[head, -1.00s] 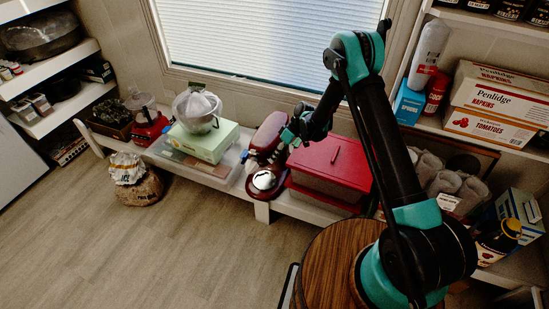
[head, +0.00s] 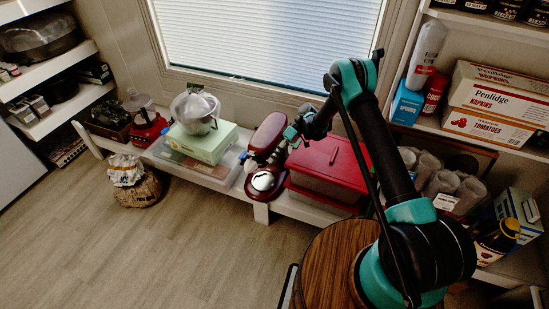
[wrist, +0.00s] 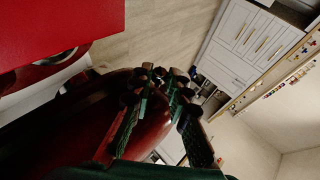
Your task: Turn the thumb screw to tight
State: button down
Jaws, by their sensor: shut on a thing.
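A red-lidded bin (head: 330,165) stands close on the mixer's right. A green box (head: 203,143) with a wrapped bowl on it is on the left. A wooden round top (head: 335,262) is in front. The floor at left is open around a paper sack (head: 138,190).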

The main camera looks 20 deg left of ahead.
jog(key=c, duration=1.5)
grip_release()
jog(key=shift+o, duration=0.2)
jog(key=v, duration=0.7)
jog(key=shift+w, duration=0.2)
jog(key=shift+d+r, duration=0.1)
